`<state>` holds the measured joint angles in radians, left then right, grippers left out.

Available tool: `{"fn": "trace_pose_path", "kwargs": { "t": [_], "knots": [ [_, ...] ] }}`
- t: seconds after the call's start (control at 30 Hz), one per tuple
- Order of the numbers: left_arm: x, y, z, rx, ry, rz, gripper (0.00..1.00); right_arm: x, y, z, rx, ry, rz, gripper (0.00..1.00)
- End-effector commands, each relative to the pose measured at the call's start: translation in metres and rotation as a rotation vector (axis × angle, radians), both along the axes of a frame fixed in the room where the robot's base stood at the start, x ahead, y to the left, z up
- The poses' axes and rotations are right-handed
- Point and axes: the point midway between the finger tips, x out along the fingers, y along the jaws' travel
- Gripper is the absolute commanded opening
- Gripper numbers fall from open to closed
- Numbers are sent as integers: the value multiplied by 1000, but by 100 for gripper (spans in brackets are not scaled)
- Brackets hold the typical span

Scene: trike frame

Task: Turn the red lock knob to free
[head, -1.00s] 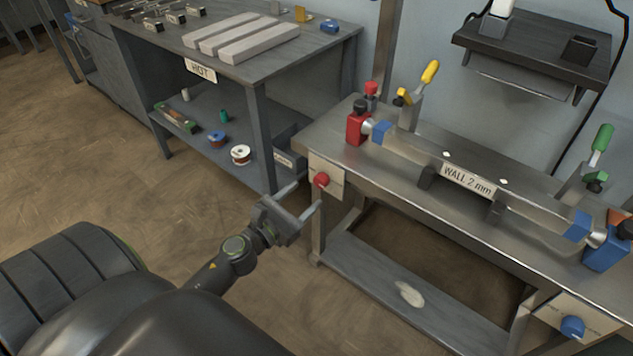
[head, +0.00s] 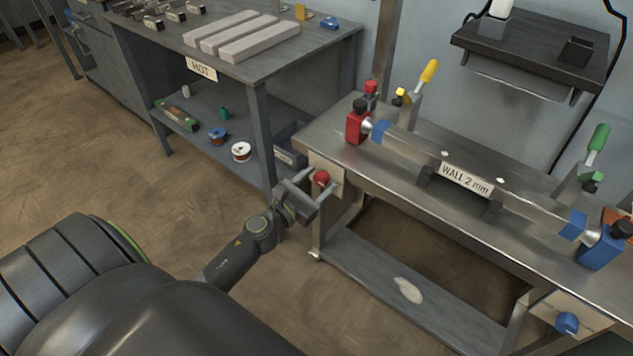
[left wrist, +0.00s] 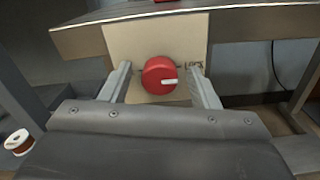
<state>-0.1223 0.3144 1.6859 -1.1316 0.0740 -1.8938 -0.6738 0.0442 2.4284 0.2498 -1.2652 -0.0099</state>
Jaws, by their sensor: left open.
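The red lock knob (head: 321,178) sits on a beige plate (head: 334,170) at the left front of the metal bench. In the left wrist view the knob (left wrist: 159,75) is round, with a white pointer mark aimed to the right. My left gripper (head: 320,183) is open, with one finger on each side of the knob. In the left wrist view a gap shows between the knob and each finger (left wrist: 163,82). My right gripper is not in view.
A blue knob (head: 567,323) is on the bench's right front. A clamped tube labelled "WALL 2 mm" (head: 467,179) lies along the bench top (head: 400,175). A shelf table marked "HOT" (head: 201,69) stands at the left. The floor before the bench is open.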

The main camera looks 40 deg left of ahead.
Motion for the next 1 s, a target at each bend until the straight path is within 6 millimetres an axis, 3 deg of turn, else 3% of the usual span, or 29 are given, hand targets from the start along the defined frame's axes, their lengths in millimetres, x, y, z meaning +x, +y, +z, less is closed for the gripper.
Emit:
{"fn": "trace_pose_path", "kwargs": {
  "t": [0.03,0.37,0.67,1.0],
  "knots": [
    [0,0,0,0,0,0,54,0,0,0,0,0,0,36],
    [0,0,0,0,0,0,11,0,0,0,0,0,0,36],
    [0,0,0,-37,4,0,11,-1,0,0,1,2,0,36],
    [0,1,0,-253,21,0,11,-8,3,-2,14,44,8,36]
  ]
}}
